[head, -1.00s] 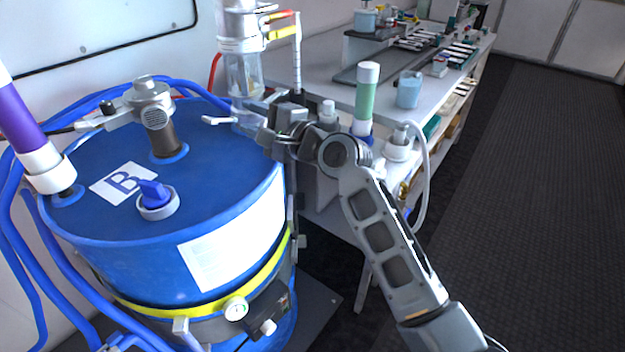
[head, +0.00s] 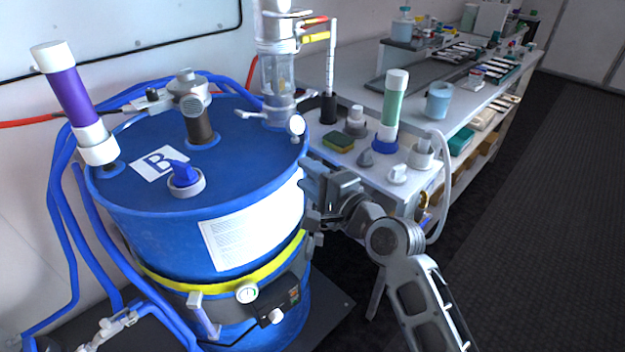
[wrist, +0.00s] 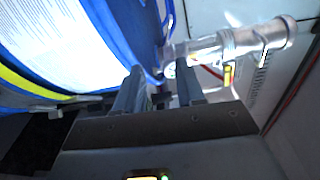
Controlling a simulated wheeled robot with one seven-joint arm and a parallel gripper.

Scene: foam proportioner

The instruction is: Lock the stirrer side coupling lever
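The blue drum (head: 130,225) marked B stands at left. A grey stirrer-like head (head: 190,95) sits on a dark stem on its lid, with a side fitting and a black knob (head: 152,94) on its left. I cannot tell for certain which part is the stirrer side coupling lever. A clear cylinder (head: 277,75) with small grey handles (head: 243,114) stands at the drum's back right rim. It also shows in the wrist view (wrist: 240,42). My gripper (head: 308,176) is beside the drum's right side, below the rim. In the wrist view its fingers (wrist: 158,88) are apart with nothing visibly held.
A blue valve knob (head: 184,174) and a purple tube (head: 72,95) rise from the lid. Blue hoses (head: 60,210) run along the left. A bench (head: 345,75) with bottles and a green tube (head: 393,110) is at right. Open dark floor (head: 530,250) lies beyond.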

